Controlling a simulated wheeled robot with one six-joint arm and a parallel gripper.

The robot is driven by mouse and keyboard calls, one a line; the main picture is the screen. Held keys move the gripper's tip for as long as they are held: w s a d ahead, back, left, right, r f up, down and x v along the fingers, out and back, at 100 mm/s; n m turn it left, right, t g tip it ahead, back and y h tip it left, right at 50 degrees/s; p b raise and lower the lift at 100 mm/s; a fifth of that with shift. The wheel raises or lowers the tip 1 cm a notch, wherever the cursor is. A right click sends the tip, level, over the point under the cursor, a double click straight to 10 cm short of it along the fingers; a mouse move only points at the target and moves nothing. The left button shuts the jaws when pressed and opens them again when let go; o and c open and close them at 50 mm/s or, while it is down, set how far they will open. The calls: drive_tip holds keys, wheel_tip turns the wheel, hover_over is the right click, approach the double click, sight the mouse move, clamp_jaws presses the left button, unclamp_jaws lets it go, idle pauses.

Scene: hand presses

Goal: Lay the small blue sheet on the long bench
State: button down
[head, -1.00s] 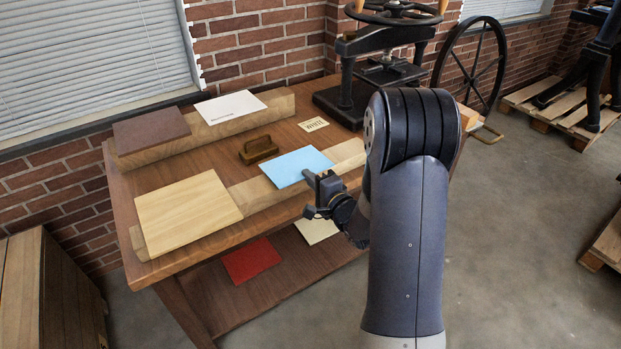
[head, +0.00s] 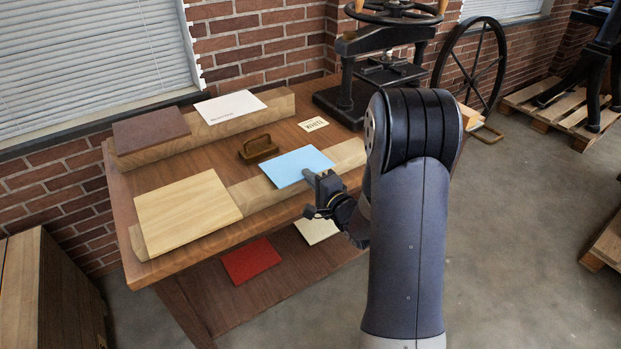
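The small blue sheet (head: 293,166) lies nearly flat on the front wooden rail (head: 253,196) of a brown wooden table (head: 190,276). My gripper (head: 311,178) is at the sheet's near right edge, with a grey finger overlapping that edge in the view. Whether its fingers are closed on the sheet cannot be told, since the lower part of the gripper is hidden. No other surface is clearly the long bench; this table may be it.
A wood-coloured board (head: 188,212) lies left on the front rail. A brown board (head: 150,130) and a white sheet (head: 230,107) lie on the back rail. A wooden block with a handle (head: 258,149) and a label card (head: 313,125) lie between. A black press (head: 385,55) stands behind. Red (head: 251,261) and cream (head: 318,230) sheets lie below.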

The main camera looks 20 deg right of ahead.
drive_tip(key=c, duration=2.1)
unclamp_jaws()
drive_tip(key=shift+s+f, duration=0.2)
drive_tip(key=shift+f, duration=0.5)
drive_tip(key=shift+c, duration=0.2)
drive_tip(key=shift+o, duration=0.8)
drive_tip(key=shift+a+f+b, duration=0.1)
drive_tip(key=shift+f+b, duration=0.2)
drive_tip(key=shift+b, duration=0.2)
drive_tip(key=shift+r+p, duration=0.35)
drive_tip(key=shift+r, duration=0.1)
drive_tip(key=shift+s+f, duration=0.1)
drive_tip(key=shift+s+d, duration=0.3)
drive_tip(key=shift+s, duration=0.25)
drive_tip(key=shift+r+v, duration=0.15)
drive_tip(key=shift+v, duration=1.05)
drive_tip(key=shift+r+v, duration=0.2)
drive_tip(key=shift+v, duration=0.95)
